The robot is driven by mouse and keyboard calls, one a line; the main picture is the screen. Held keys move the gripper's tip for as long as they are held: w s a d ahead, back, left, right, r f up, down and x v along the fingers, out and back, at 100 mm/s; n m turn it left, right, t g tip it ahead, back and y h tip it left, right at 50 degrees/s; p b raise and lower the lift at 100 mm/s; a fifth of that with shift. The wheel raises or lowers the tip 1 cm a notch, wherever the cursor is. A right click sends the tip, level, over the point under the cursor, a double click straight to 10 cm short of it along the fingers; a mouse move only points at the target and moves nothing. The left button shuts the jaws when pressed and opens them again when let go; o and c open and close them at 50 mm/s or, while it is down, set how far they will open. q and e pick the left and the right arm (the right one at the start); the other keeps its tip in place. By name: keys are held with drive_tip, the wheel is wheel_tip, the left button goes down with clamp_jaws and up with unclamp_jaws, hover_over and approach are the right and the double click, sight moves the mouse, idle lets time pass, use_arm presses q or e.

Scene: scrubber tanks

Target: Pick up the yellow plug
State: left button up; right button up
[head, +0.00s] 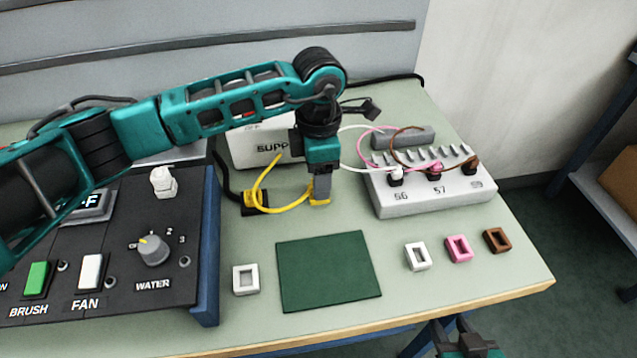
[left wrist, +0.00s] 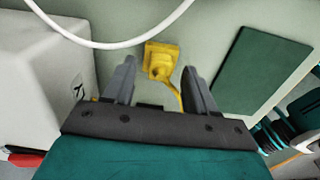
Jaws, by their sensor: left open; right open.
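The yellow plug (head: 320,202) lies on the pale green table, at the end of a looped yellow cable (head: 256,178). My left gripper (head: 319,188) points down right over it and hides part of it. In the left wrist view the yellow plug (left wrist: 160,58) shows between and just past the two spread fingertips of my left gripper (left wrist: 159,68). That gripper is open; I cannot tell whether a finger touches the plug. My right gripper (head: 455,330) is open at the bottom edge, below the table's front edge.
A dark green mat (head: 328,270) lies in front of the plug. A white supply box (head: 255,150) stands behind left. A grey socket block (head: 430,192) with white, pink and brown plugs stands right. Small coloured frames (head: 458,249) lie in front of it. A control panel (head: 120,255) fills the left.

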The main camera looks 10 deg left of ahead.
use_arm(q)
drive_tip(key=shift+f, duration=0.3)
drive_tip(key=shift+c, duration=0.2)
clamp_jaws()
